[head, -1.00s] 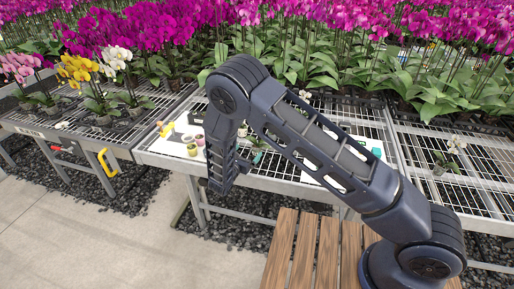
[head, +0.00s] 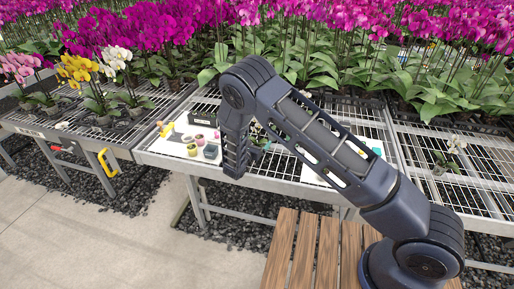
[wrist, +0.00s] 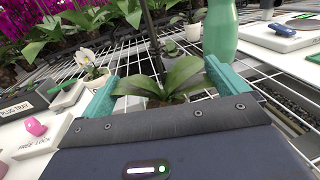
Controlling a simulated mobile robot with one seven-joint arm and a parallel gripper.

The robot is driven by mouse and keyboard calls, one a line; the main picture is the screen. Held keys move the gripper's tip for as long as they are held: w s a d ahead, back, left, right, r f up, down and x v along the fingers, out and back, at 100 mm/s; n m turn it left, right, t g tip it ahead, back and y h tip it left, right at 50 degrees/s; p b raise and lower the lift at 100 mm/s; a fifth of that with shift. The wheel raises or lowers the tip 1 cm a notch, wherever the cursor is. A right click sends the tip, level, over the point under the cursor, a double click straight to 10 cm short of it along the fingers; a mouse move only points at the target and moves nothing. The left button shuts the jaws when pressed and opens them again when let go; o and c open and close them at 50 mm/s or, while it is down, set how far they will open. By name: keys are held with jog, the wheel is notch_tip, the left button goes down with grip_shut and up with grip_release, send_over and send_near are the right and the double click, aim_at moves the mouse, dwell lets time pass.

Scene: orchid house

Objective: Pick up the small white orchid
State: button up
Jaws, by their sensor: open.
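In the wrist view, a small white orchid (wrist: 88,68) in a pale pot stands on the mesh beyond the left finger. My gripper (wrist: 163,88) is open with teal fingertips. A broad-leaved plant (wrist: 178,78) with a dark upright stem stands ahead between the fingers; its top is out of frame, so I cannot tell its flower. I cannot tell whether the fingers touch its leaves. In the head view, my forearm hides most of the gripper. Another small white orchid (head: 452,148) stands on the right bench, away from my arm.
A green vase-like bottle (wrist: 220,28) stands beyond the right finger. A white tray with a pink item (wrist: 36,127) lies at left. Small pots (head: 205,140) sit on the middle bench. Larger yellow orchids (head: 77,70) stand at left. Magenta orchids (head: 300,25) crowd the back.

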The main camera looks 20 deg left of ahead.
jog(key=shift+w, duration=0.2)
jog(key=c, duration=1.3)
jog(key=shift+r, duration=0.1)
notch_tip(320, 180, up, 20)
